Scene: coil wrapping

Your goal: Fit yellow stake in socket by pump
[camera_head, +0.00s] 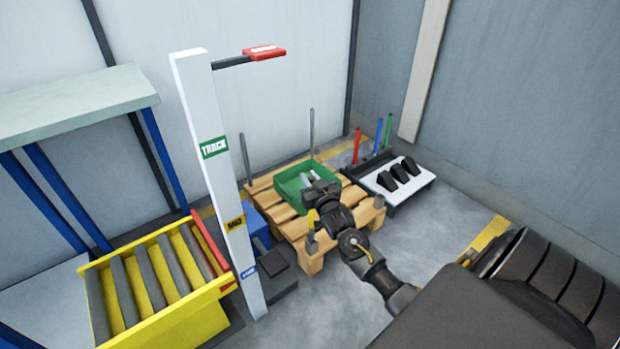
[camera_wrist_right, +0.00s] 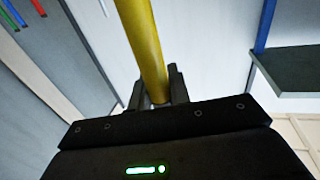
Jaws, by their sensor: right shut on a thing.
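The yellow stake (camera_wrist_right: 143,45) rises from the jaws of my right gripper (camera_wrist_right: 158,92) in the right wrist view. My right gripper (camera_head: 316,203) is shut on it over the near side of the wooden pallet. In the head view only a short yellow piece of the stake (camera_head: 312,217) shows, just above a grey socket (camera_head: 312,241) at the pallet's near corner. I cannot tell whether they touch. Another grey socket (camera_head: 379,201) is at the right corner. No pump is plainly marked; a blue unit with black parts (camera_head: 258,226) stands left of the pallet. My left gripper is not in view.
A green tray (camera_head: 288,187) lies on the pallet (camera_head: 295,228); grey posts stand at its far corners. A white column (camera_head: 212,130) with a red handle and a yellow roller conveyor (camera_head: 160,285) are left. A rack (camera_head: 399,190) with red, blue and green stakes is right.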

